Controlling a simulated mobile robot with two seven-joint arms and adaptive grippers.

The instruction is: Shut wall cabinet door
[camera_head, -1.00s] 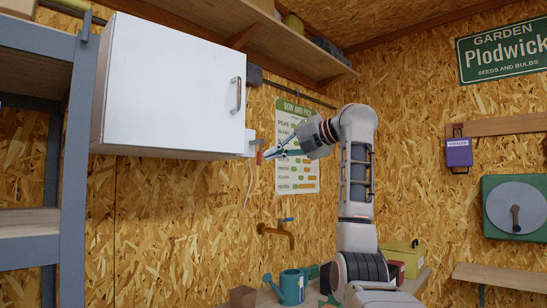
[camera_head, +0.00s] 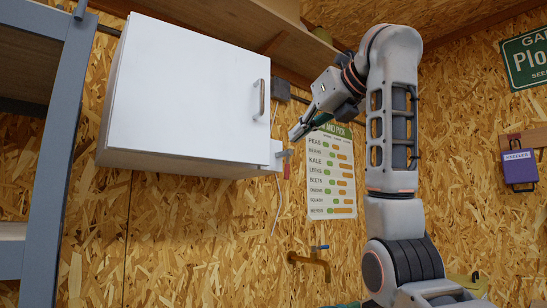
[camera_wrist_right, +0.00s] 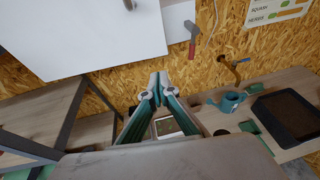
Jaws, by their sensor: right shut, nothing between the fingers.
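The white wall cabinet has a flat door (camera_head: 190,85) with an upright bar handle (camera_head: 262,97) near its right edge. I cannot tell whether the door sits flush or stands slightly ajar. The door also fills the upper left of the right wrist view (camera_wrist_right: 85,30). My right gripper (camera_head: 296,132) is to the right of the door, below handle height, apart from both. Its fingers are together and empty, and they also show in the right wrist view (camera_wrist_right: 158,82). My left gripper is not in view.
A red-handled tool (camera_head: 287,170) hangs by the cabinet's lower right corner. A planting chart (camera_head: 331,180) is on the wall behind my right gripper. A grey shelf frame (camera_head: 55,150) stands at left. A watering can (camera_wrist_right: 228,102) and a dark tray (camera_wrist_right: 288,116) are on the bench.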

